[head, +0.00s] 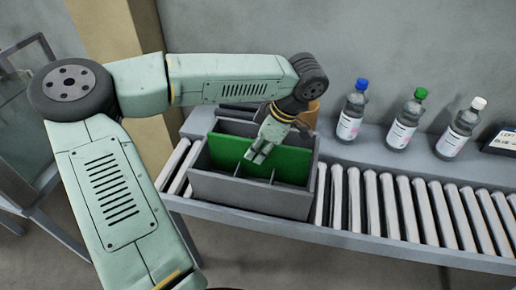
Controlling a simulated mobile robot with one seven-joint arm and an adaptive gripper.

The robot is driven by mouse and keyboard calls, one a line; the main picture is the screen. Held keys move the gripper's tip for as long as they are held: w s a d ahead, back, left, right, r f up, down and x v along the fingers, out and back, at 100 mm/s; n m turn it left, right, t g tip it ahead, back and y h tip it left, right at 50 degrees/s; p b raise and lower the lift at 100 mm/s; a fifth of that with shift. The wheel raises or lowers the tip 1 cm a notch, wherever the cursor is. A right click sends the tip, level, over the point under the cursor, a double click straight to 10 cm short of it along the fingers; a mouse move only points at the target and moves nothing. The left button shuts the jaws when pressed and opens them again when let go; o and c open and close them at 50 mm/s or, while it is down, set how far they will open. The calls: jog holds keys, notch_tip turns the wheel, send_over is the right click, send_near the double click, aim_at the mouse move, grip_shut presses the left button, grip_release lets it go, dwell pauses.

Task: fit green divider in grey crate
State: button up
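The grey crate (248,193) stands on the roller conveyor, with compartments inside it. The green divider (290,164) is inside the crate, upright and running along its length, with its upper edge near the crate's rim. Grey cross walls stand in front of it. My gripper (257,157) points down into the crate from above, and its fingers overlap the green face in the head view. I cannot tell whether the fingers grip the divider or only hang in front of it. The lower edge of the divider is hidden by the crate's front wall.
Three bottles stand on the ledge behind the conveyor, with a blue cap (351,111), a green cap (405,118) and a white cap (461,127). A dark labelled box (501,141) is at the far right. The rollers (400,205) right of the crate are clear. An orange-brown round object (309,114) is partly hidden behind my wrist.

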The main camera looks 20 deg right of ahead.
jog(key=shift+o, duration=1.4)
jog(key=v, duration=1.2)
